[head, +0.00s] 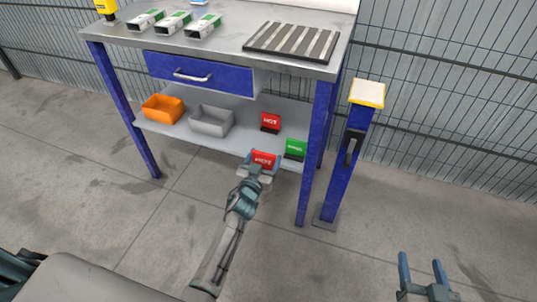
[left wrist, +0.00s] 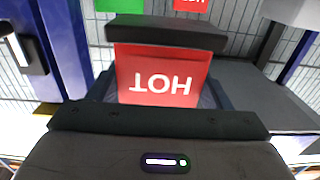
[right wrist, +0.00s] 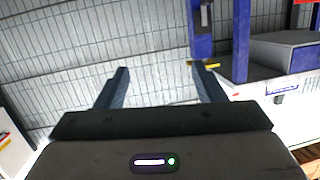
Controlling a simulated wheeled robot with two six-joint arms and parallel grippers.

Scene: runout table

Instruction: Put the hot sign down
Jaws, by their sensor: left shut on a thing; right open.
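A red sign with white lettering, the hot sign (head: 263,159), is between the fingers of my left gripper (head: 261,167) at the front edge of the lower shelf. In the left wrist view the hot sign (left wrist: 155,78) fills the space between the fingers, and its word HOT appears upside down. I cannot tell whether it touches the shelf. A second red sign (head: 270,122) stands farther back on the shelf. A green sign (head: 295,149) stands to the right of the held sign. My right gripper (head: 424,275) is open and empty, away from the table at the lower right.
The lower shelf (head: 245,135) also holds an orange bin (head: 163,109) and a grey bin (head: 211,121) to the left. A blue table leg (head: 312,160) and a blue post (head: 338,165) stand to the right. A drawer (head: 200,73) hangs above the shelf.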

